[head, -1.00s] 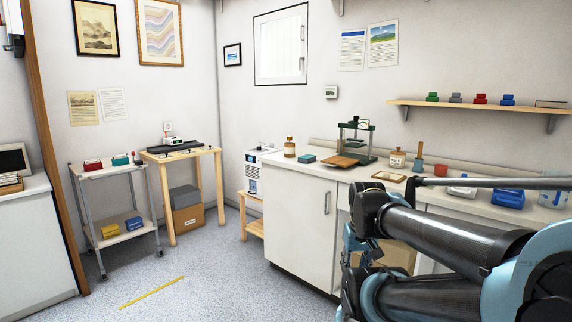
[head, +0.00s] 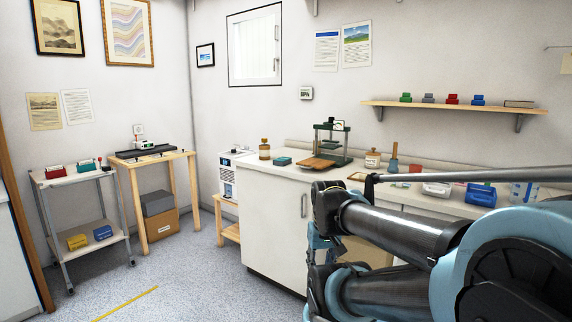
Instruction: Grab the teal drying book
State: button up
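A small, flat teal block that looks like the drying book (head: 282,161) lies on the left part of the white counter (head: 262,176). My dark arm with light blue joints reaches in from the right, in front of the counter, well apart from the teal block. The fingers of my gripper do not show.
Jars, a white tub and a blue container (head: 480,194) stand on the counter's right part. A metal cart (head: 84,176) at left carries red and teal items. A wooden stand (head: 160,158) is beside it. The floor (head: 190,270) before the counter is clear.

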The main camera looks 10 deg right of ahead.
aim_at(282, 161)
jog(key=u, duration=0.05)
jog(key=i, duration=0.85)
jog(key=z, duration=1.7)
jog(key=k, duration=0.75)
jog(key=u, duration=1.45)
